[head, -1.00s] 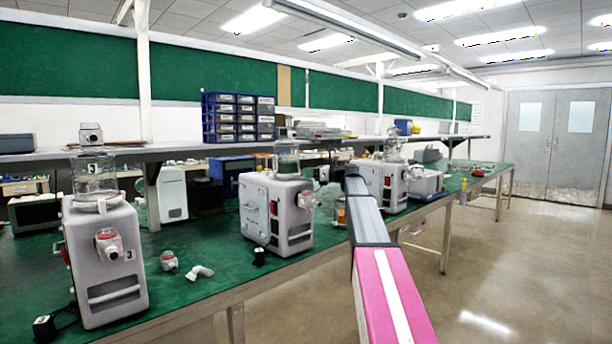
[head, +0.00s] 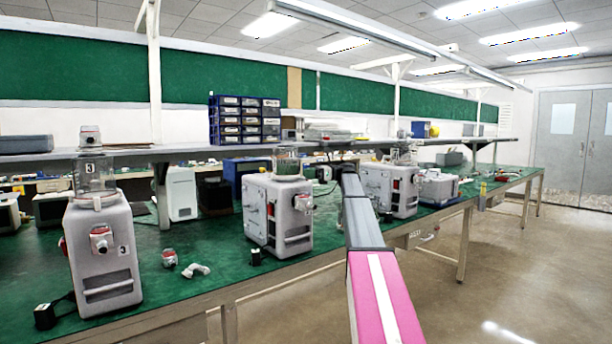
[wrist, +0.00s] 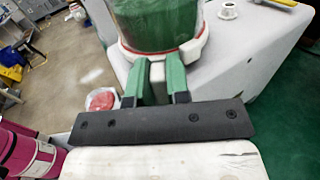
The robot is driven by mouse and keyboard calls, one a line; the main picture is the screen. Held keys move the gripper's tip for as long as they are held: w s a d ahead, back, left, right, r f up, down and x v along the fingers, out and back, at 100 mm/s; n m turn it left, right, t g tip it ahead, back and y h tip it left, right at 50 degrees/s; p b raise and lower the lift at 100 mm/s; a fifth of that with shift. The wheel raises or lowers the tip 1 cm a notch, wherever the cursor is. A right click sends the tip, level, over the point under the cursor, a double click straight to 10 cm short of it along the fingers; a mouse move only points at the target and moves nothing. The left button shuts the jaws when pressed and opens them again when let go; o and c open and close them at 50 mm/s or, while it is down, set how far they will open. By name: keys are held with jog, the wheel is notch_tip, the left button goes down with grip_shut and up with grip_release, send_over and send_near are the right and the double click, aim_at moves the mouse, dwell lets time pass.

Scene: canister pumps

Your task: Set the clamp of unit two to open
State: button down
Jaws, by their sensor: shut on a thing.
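In the wrist view, my gripper (wrist: 157,78) has its green fingers closed on a small pale clamp lever (wrist: 157,72) at the foot of a green-looking jar (wrist: 157,22). A red line runs round the pale collar under the jar. In the head view the gripper is hidden behind my arm, near the middle pump (head: 277,215) and the right pump (head: 388,190). The left pump (head: 102,255) bears the number 3. I cannot read a number on the other two or in the wrist view.
A red knob (wrist: 102,99) shows left of my fingers in the wrist view. In the head view, loose fittings (head: 195,270) and a small black box (head: 256,257) lie on the green bench (head: 215,288). The floor (head: 500,260) to the right is clear.

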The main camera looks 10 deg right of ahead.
jog(key=shift+w, duration=0.1)
jog(key=c, duration=1.1)
grip_release()
jog(key=d, duration=0.7)
jog(key=s+d, duration=0.1)
jog(key=d, duration=0.2)
jog(key=shift+d, duration=0.4)
